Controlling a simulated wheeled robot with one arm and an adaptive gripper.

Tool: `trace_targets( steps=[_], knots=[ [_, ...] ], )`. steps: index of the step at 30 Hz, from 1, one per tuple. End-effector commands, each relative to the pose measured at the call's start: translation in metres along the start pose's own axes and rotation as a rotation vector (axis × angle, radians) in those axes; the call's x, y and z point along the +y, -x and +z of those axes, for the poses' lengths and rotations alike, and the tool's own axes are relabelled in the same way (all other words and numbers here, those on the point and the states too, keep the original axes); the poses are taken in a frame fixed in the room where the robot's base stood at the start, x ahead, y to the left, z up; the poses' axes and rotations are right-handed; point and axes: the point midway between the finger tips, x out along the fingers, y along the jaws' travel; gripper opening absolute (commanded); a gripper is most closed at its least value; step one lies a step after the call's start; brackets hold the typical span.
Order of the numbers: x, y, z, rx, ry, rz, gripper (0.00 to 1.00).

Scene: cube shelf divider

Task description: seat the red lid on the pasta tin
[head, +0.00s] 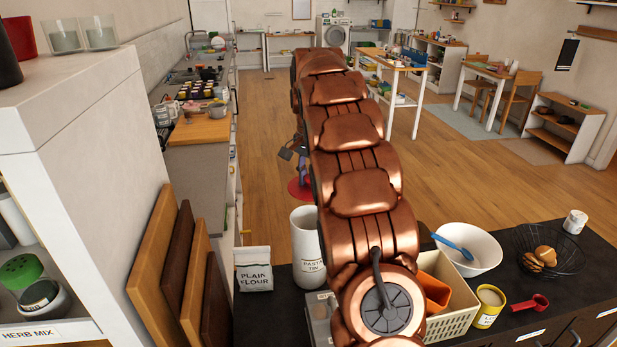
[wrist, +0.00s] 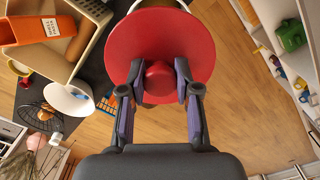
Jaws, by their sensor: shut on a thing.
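The red lid (wrist: 160,35) fills the upper middle of the wrist view. My gripper (wrist: 159,75) is shut on its round red knob, one finger on each side. In the head view my gripper (head: 293,155) and the red lid (head: 299,190) show partly behind my copper arm, above the tin in the picture. The white pasta tin (head: 305,250) stands upright on the dark counter, its right side partly hidden by my arm. The lid is apart from the tin. A pale rim shows behind the lid in the wrist view; I cannot tell whose it is.
A plain flour packet (head: 253,268) stands left of the tin. Right of my arm are a cream basket (head: 459,292), a white bowl (head: 484,250), a yellow tin (head: 487,309), a red scoop (head: 530,303) and a wire basket (head: 566,255). Cutting boards (head: 152,250) lean at left.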

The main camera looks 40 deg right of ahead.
Motion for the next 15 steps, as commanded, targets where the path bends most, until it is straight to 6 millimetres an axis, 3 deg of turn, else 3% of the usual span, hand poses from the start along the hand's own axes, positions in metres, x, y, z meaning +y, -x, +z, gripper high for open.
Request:
trace_targets(
  steps=[5, 15],
  knots=[
    [0.0, -0.003, 0.003, 0.001, 0.001, 0.001, 0.0],
    [0.0, -0.03, 0.003, 0.0, 0.001, 0.001, 0.0]
  ],
)
